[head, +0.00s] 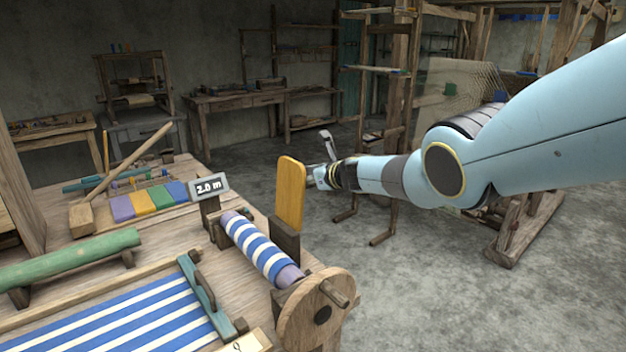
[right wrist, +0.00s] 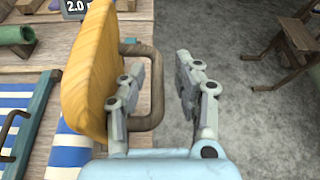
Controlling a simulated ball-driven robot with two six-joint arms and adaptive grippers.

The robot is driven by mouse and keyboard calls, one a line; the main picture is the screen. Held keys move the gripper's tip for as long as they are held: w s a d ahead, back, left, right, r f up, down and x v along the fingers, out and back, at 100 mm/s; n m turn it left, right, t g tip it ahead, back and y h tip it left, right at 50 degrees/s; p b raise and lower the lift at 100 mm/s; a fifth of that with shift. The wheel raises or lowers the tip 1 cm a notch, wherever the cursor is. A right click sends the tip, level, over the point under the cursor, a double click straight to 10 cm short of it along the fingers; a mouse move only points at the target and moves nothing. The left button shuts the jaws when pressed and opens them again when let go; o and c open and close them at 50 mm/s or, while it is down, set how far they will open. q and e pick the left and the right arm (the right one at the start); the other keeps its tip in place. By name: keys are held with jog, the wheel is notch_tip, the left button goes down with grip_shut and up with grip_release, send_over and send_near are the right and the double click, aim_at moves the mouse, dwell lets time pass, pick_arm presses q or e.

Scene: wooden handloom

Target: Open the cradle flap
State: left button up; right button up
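The cradle flap is a yellow-orange panel (head: 290,193) standing upright at the right end of the wooden bench, beside the striped cloth roll (head: 258,246). In the right wrist view the flap (right wrist: 90,65) fills the left side, and a brown loop handle (right wrist: 156,85) sticks out from it. My right gripper (head: 325,160) is just right of the flap. In the right wrist view its two fingers (right wrist: 160,65) are apart, with the handle's outer bar between them. I cannot tell whether either finger touches the handle. My left gripper is not in view.
A wooden disc with a peg (head: 316,312) is at the roll's near end. A "2.0 m" sign (head: 209,188) stands behind the roll. A striped cloth (head: 130,322) and a green roller (head: 70,258) lie left.

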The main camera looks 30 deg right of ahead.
jog(key=shift+s+f, duration=0.35)
jog(key=shift+s, duration=0.25)
jog(key=s+r, duration=0.1)
jog(key=s, duration=1.1)
jog(key=shift+d, duration=0.35)
